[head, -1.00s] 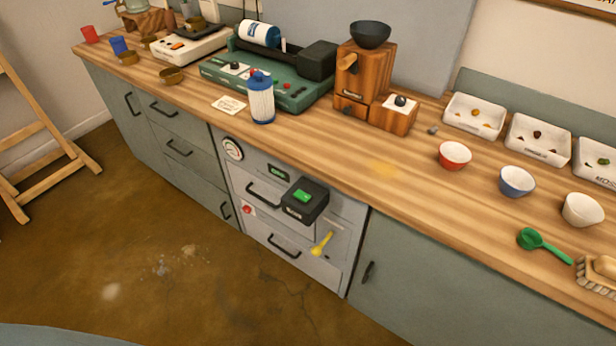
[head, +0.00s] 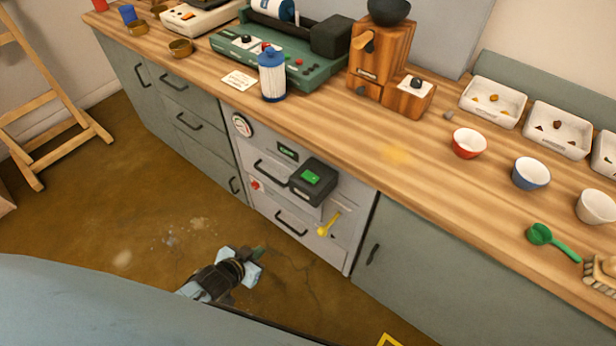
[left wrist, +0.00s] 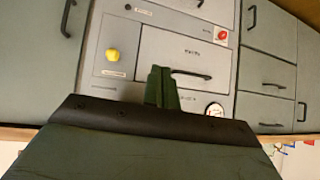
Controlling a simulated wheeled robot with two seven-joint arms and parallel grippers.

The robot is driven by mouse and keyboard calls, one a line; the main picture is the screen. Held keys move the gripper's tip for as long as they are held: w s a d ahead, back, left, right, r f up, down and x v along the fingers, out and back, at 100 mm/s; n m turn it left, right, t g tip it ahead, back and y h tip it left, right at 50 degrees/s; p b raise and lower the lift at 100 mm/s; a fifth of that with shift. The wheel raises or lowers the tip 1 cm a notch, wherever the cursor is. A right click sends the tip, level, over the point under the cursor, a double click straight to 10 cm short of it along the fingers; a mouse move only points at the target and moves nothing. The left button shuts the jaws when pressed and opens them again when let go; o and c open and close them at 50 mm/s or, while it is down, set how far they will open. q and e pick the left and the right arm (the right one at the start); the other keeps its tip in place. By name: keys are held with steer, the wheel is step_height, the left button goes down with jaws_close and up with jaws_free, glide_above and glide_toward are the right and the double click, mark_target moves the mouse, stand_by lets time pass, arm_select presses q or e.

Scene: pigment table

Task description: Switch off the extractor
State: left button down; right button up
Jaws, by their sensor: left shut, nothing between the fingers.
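The grey extractor panel (head: 268,202) is set into the cabinets below the worktop. A black box with a green switch (head: 312,177) sticks out of its upper right. A small red knob (head: 257,185) is at its left and a yellow lever (head: 328,224) at its lower right. My right gripper is out of view.
The wooden worktop (head: 340,131) above holds a blue-white bottle (head: 272,76), a green machine (head: 300,77), a wooden grinder (head: 378,58), bowls and white trays. A gauge (head: 242,125) and drawer handles project from the front. The floor (head: 130,215) before it is mostly clear.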

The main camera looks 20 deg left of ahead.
mark_target(308, 188)
arm_select(q)
steer(key=w+d+r+t+h, duration=0.1)
steer(key=w+r, duration=0.3)
steer(key=r, duration=0.6)
steer(key=w+d+r+m+t+h, duration=0.1)
steer(key=w+d+r+t+h, duration=0.1)
steer(key=r, duration=0.8)
steer(key=w+d+t, duration=0.1)
steer(key=w+d, duration=0.1)
steer(key=shift+w+d+r+t+p, duration=0.25)
steer(key=shift+d+r+t+p, duration=0.05)
steer(key=shift+r, duration=0.1)
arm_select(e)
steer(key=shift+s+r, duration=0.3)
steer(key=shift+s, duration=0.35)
